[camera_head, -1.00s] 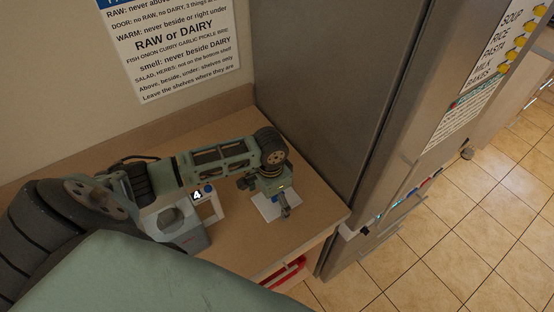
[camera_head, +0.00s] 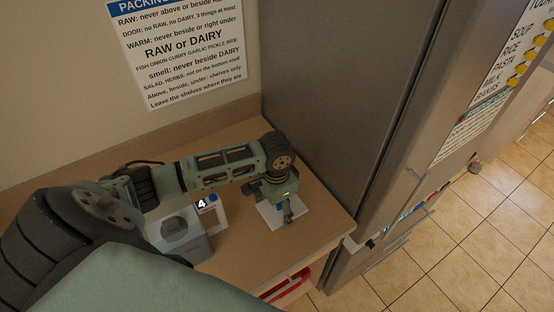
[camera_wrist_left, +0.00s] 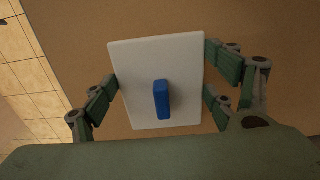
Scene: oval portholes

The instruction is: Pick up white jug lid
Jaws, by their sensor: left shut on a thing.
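The white jug lid (camera_head: 297,214) is a flat white rectangular plate with a blue grip (camera_wrist_left: 162,100) in its middle. It is at the right part of the counter, near the front edge. My left gripper (camera_wrist_left: 160,88) is shut on the lid, with fingers against its left and right edges in the wrist view. In the head view the left gripper (camera_head: 285,205) covers part of the lid. I cannot tell whether the lid touches the counter or is slightly above it. My right gripper is not in view.
A grey-white box (camera_head: 196,247) and a white item with a blue knob (camera_head: 221,215), by a "4" label, stand left of the lid. A tall grey fridge (camera_head: 335,90) rises behind and right. The counter (camera_head: 240,258) is bare in front.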

